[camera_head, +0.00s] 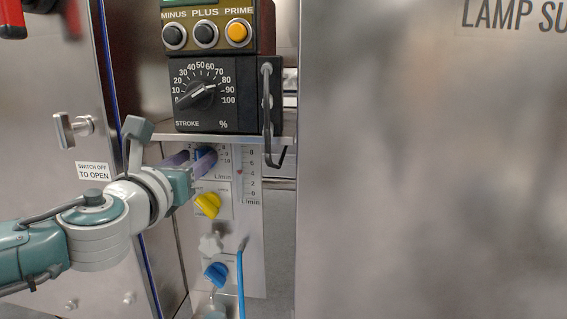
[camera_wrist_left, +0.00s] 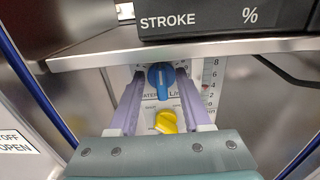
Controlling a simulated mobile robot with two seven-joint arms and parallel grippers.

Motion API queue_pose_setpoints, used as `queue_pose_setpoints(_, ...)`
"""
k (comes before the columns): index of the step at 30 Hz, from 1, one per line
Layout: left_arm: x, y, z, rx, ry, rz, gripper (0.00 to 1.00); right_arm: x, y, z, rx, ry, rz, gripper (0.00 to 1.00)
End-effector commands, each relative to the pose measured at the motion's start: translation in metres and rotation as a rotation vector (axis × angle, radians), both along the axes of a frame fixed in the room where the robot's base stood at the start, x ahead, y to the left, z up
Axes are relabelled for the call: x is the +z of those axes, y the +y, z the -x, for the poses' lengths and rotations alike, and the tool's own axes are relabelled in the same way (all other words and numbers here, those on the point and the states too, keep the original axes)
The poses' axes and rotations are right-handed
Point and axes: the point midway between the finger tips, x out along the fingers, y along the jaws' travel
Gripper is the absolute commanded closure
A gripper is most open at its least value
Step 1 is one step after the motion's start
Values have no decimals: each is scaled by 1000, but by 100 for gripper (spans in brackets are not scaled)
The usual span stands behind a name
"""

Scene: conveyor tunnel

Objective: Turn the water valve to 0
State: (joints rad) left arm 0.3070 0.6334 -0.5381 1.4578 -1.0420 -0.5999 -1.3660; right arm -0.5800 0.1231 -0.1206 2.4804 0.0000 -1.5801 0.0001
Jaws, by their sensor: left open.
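The water valve is a blue knob (camera_wrist_left: 160,76) on a pale panel, with part of the word "WATER" beneath it in the left wrist view. In the head view it is mostly hidden by my left gripper (camera_head: 196,161). My left gripper (camera_wrist_left: 160,84) is open, its two purple fingers reaching toward the panel, one on each side of the blue knob. I cannot tell whether either finger touches it. The knob's ridge looks roughly upright. Its scale is too small to read. My right gripper is not in view.
A yellow knob (camera_head: 208,205) sits just below, then a pale knob (camera_head: 210,244) and another blue knob (camera_head: 215,272). A black stroke dial box (camera_head: 205,95) on a metal shelf overhangs the valve. A blue hose (camera_head: 241,280) hangs at right. A metal wall (camera_head: 430,180) fills the right.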

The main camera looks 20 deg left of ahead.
Motion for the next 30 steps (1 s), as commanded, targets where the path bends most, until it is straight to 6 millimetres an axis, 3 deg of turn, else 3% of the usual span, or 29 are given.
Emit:
queue_pose_setpoints(9, 0, 0, -3, -1, 1, 1, 52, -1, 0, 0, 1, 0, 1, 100)
queue_pose_setpoints(22, 0, 0, -3, 0, 1, 1, 100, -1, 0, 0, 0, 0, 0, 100)
queue_pose_setpoints(30, 0, 0, -2, 0, 1, 1, 100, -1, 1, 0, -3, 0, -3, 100)
